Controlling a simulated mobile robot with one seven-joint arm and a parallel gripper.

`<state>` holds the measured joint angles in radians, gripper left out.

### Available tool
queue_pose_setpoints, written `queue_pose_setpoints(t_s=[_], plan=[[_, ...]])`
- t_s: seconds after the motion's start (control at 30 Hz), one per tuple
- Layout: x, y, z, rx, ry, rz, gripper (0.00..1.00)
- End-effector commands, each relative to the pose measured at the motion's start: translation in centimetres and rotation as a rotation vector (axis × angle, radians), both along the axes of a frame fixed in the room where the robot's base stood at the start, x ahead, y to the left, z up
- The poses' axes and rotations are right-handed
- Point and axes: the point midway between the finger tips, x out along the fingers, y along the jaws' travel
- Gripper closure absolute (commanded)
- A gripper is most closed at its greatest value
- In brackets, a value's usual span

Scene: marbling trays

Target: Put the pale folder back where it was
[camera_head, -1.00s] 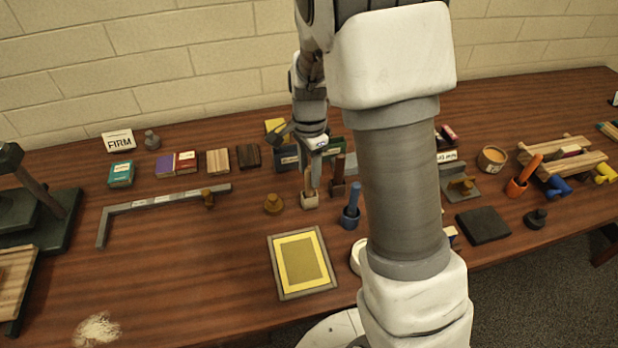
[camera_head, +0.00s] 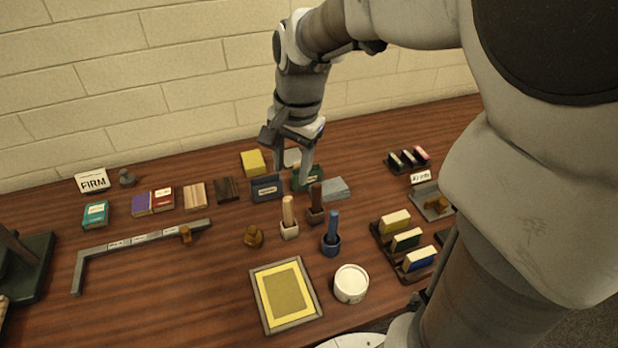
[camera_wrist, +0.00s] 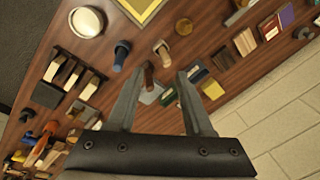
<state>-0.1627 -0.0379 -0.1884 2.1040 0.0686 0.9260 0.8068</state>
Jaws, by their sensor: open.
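The pale folder (camera_head: 287,208) looks like a slim cream stick. It stands upright in a small pale holder (camera_head: 289,231) on the table, and it also shows in the wrist view (camera_wrist: 161,48). My gripper (camera_head: 292,170) is open and empty, raised behind and above the pale folder, apart from it. In the wrist view its fingers (camera_wrist: 157,80) are spread, with the dark brown stick (camera_wrist: 148,72) seen between them.
A dark brown stick (camera_head: 316,194) and a blue stick (camera_head: 333,223) stand in holders nearby. A blue box (camera_head: 266,188), a green box (camera_head: 308,178) and a yellow block (camera_head: 253,162) sit behind. A yellow framed tray (camera_head: 268,319) and a white tub (camera_head: 351,284) are in front.

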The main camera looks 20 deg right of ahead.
Motion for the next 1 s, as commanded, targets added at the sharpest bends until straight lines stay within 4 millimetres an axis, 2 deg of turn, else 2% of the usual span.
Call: queue_pose_setpoints(t_s=[0.1,0.3,0.6,0.8,1.0], plan=[[-2.3,0.0,1.9,-0.015,-0.064,0.125,0.49],[-6.0,0.0,4.0,-0.069,-0.161,0.335,0.49],[-11.4,-0.1,5.5,-0.210,-0.289,0.635,0.49],[-13.7,-0.2,5.5,-0.299,-0.332,0.772,0.49],[-14.4,-0.3,5.4,-0.331,-0.343,0.817,0.49]])
